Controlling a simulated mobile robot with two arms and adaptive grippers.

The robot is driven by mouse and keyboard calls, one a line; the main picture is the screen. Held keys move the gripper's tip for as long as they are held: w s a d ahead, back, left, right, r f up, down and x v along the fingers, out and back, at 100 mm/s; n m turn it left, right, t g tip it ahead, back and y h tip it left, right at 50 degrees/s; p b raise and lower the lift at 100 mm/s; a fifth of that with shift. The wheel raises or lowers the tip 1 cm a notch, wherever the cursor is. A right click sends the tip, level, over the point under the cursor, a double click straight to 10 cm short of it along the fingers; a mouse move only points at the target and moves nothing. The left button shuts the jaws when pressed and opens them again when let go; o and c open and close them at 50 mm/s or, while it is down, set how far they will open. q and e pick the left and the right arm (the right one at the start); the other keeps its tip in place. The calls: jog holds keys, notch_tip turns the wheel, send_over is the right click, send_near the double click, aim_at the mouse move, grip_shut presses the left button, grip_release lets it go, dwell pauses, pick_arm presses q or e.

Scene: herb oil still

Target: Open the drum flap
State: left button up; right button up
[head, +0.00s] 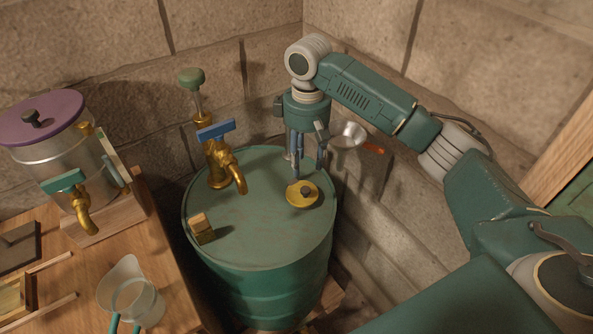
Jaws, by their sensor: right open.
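The green drum (225,243) stands upright in the corner of the stone walls. A round yellow flap (293,200) with a dark knob in its middle lies flat on the right part of the drum's top and looks closed. My right gripper (306,168) points down just behind the flap, with its fingers apart and nothing seen between them. I cannot tell whether a fingertip touches the flap's far edge. My left gripper is not in view.
A brass tap with a blue handle (215,131) rises from the drum's top, left of my right gripper. A small wooden block (202,229) sits near the drum's front left rim. A purple-lidded metal pot (58,150) and a clear jug (128,290) stand at left.

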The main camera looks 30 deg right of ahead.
send_over(305, 189)
jog(key=f, duration=0.6)
jog(key=shift+s+f+p, duration=0.2)
jog(key=shift+f+p, duration=0.15)
jog(key=shift+f, duration=0.05)
notch_tip(305, 189, down, 3)
jog(key=shift+w+d+f, duration=0.1)
jog(key=shift+w, duration=0.05)
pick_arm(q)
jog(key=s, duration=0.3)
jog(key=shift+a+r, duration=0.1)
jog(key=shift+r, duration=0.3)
pick_arm(e)
grip_shut()
